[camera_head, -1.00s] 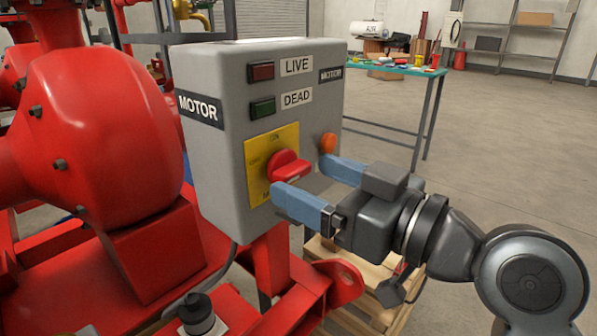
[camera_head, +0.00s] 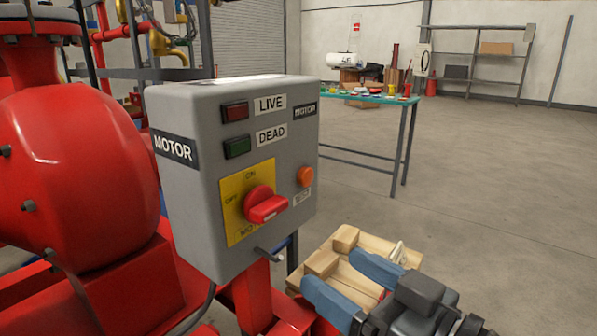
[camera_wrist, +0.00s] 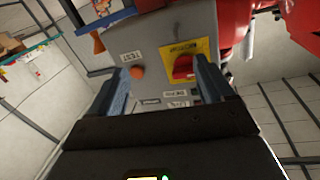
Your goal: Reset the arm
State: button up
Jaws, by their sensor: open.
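My gripper (camera_head: 352,290) is open and empty, with two blue fingers. In the head view it is low at the right, below and apart from the grey motor control box (camera_head: 180,205). In the wrist view the gripper (camera_wrist: 160,88) points toward the box, its fingers either side of the picture's middle. The box carries a red rotary switch (camera_head: 264,205) on a yellow plate (camera_head: 236,228), with an orange button (camera_head: 305,177) to its right. The red LIVE lamp (camera_head: 235,112) and green DEAD lamp (camera_head: 237,146) look unlit.
Red pump parts (camera_head: 75,170) fill the left, close beside the box. A wooden pallet (camera_head: 345,270) lies below and behind the gripper. A green-topped table (camera_head: 370,97) with small items stands behind. Open floor (camera_head: 480,190) lies to the right.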

jog(key=s+d+f+m+t+h, duration=0.2)
jog(key=s+d+f+m+h, duration=0.55)
jog(key=f, duration=0.55)
jog(key=s+d+f+h, duration=0.2)
jog(key=s+d, duration=0.1)
jog(key=s, duration=0.6)
jog(key=s+d+f+h, duration=0.2)
jog(key=s+d, duration=0.1)
jog(key=s, duration=0.5)
jog(key=d+r+v, duration=0.1)
jog(key=v, duration=0.8)
notch_tip(320, 180, up, 16)
jog(key=p, duration=1.7)
jog(key=shift+w+d+n+g, duration=0.2)
jog(key=shift+w+n+g, duration=0.1)
jog(key=shift+w+n, duration=0.1)
